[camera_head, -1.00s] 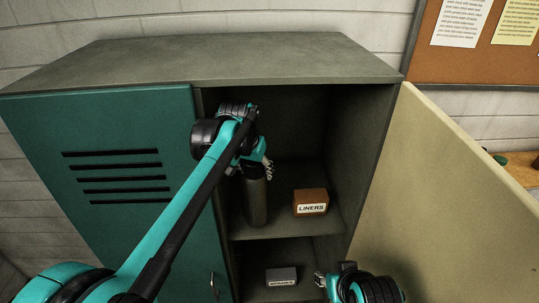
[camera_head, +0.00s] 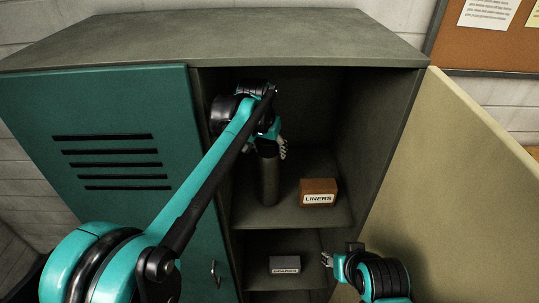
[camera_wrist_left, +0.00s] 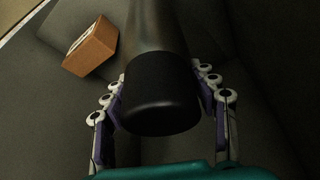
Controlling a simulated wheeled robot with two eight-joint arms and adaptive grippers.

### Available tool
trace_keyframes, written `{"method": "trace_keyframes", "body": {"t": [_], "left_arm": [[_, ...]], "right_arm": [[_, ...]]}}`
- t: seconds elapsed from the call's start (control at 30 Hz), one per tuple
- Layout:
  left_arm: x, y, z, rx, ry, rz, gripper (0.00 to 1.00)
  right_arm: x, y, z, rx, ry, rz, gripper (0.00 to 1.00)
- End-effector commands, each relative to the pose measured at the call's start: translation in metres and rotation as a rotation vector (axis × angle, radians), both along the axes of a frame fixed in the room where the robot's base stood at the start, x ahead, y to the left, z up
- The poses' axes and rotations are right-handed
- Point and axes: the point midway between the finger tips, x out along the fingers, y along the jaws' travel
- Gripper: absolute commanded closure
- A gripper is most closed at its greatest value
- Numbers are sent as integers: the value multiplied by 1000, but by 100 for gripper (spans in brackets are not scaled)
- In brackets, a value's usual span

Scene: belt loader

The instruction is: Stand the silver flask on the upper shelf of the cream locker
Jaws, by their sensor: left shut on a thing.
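The silver flask (camera_head: 269,182), dark grey with a black cap (camera_wrist_left: 160,100), is upright inside the open compartment of the cream-doored locker (camera_head: 450,160). It is over the left part of the upper shelf (camera_head: 285,216); I cannot tell whether its base touches. My left gripper (camera_head: 269,146) reaches in from the left and is shut on the flask near its top.
A brown LINERS box (camera_head: 319,192) stands on the upper shelf right of the flask. A small grey labelled box (camera_head: 285,265) sits on the lower shelf. The closed teal door (camera_head: 110,130) is left. The cream door stands open at right. Shelf room lies behind the LINERS box.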

Motion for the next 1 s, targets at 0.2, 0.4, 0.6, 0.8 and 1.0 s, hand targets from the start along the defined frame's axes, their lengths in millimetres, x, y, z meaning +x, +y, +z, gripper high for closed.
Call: {"method": "trace_keyframes", "body": {"t": [0.2,0.4,0.6,0.8,1.0], "left_arm": [[1,-2,-13,0,0,-1,100],[1,-1,-12,0,0,-1,100],[1,-1,-13,0,0,-1,21],[1,-1,-12,0,0,-1,21],[-5,1,1,0,0,-1,21]], "right_arm": [[0,0,-10,0,0,0,60],[0,0,-9,0,0,0,60],[0,0,-9,0,0,0,60],[0,0,-9,0,0,0,60],[0,0,-11,0,0,0,60]]}}
